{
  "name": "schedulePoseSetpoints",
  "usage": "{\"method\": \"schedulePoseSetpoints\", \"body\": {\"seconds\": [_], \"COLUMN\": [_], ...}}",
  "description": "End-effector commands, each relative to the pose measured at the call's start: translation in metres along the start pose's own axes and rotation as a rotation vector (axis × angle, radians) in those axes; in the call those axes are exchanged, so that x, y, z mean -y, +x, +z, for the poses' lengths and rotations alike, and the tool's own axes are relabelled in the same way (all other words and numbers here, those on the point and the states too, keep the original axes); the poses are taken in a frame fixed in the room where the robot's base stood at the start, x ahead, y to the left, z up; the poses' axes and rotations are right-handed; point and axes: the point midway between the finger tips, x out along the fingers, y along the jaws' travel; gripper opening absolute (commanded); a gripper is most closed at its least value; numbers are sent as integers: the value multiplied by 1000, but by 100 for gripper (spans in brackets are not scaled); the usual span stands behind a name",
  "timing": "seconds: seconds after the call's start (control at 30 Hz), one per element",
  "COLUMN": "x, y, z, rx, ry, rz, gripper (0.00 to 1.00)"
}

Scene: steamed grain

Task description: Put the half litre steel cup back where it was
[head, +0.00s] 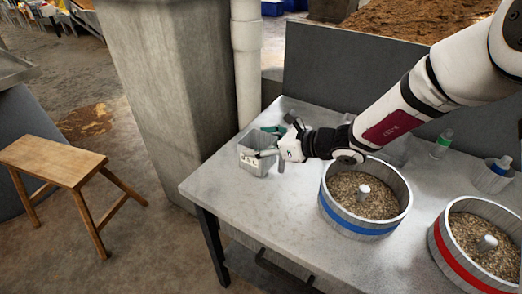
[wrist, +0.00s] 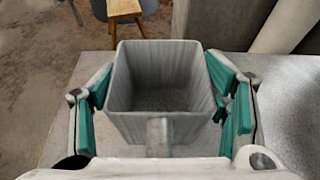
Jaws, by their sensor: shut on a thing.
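A square, open-topped grey steel cup (head: 252,160) is at the left end of the table in the head view, with a small white label whose print I cannot read surely. In the wrist view the cup (wrist: 160,126) is upright and looks empty, with a short handle toward me. My gripper (head: 270,143) is shut on it, with green-padded fingers on its left and right sides (wrist: 165,95). I cannot tell whether its base touches the table or hangs just above it.
A concrete pillar (head: 165,90) and pipe (head: 247,70) rise beyond the table's left edge. A wooden stool (head: 55,160) stands left.

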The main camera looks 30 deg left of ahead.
Motion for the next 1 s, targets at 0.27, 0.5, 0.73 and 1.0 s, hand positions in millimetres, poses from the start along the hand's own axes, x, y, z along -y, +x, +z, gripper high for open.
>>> {"method": "schedulePoseSetpoints", "body": {"seconds": [0.27,0.5,0.73,1.0], "x": [0,0,-1,-1], "y": [10,11,11,10], "z": [-24,-26,-27,-26], "rx": [2,1,0,0], "ry": [1,1,1,1], "rz": [0,0,0,0], "gripper": [7,7,89,89]}}
